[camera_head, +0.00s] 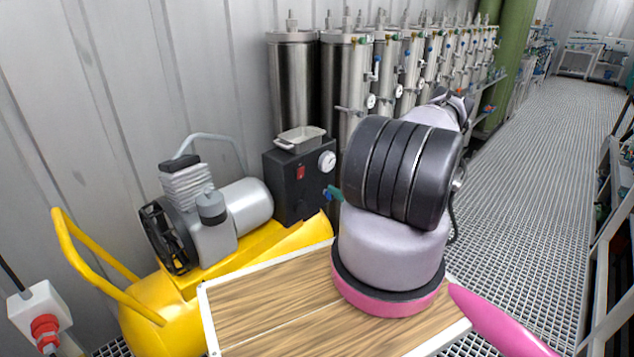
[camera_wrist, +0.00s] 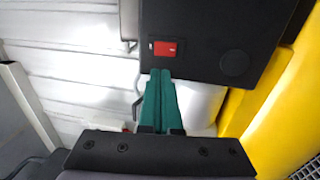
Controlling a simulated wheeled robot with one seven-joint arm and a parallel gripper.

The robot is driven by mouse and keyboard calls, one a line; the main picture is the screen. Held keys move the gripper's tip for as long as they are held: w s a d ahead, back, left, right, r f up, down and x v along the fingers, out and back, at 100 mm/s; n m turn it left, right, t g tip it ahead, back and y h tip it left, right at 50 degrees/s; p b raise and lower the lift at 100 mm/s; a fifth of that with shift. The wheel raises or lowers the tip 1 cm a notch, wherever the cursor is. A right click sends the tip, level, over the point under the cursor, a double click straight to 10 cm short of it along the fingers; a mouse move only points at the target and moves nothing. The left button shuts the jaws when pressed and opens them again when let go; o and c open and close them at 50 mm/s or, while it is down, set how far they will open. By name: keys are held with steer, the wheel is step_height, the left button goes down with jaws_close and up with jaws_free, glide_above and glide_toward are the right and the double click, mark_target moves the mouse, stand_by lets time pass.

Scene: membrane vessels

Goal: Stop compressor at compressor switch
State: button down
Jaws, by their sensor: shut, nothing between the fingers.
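The compressor has a yellow tank (camera_head: 157,297), a grey pump and motor (camera_head: 213,217), and a black control box (camera_head: 287,190). A red rocker switch (camera_head: 300,172) sits on the front of the box. In the wrist view the switch (camera_wrist: 165,48) lies just beyond my fingertips. My gripper (camera_wrist: 160,73) has green fingers shut together with nothing between them, pointing toward the black box (camera_wrist: 212,30). In the head view my gripper (camera_head: 332,193) shows only in part beside my arm, to the right of the switch. Its exact distance from the box is hard to judge.
A round gauge (camera_head: 327,161) is on the box front and a metal tray (camera_head: 300,138) on top. Steel vessels (camera_head: 295,80) with valves line the wall behind. A red plug on a white socket (camera_head: 40,310) is at lower left. Grated floor (camera_head: 540,200) lies open at right.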

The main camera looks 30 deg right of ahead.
mark_target(302, 170)
steer(key=x, duration=1.3)
steer(key=shift+w, duration=0.15)
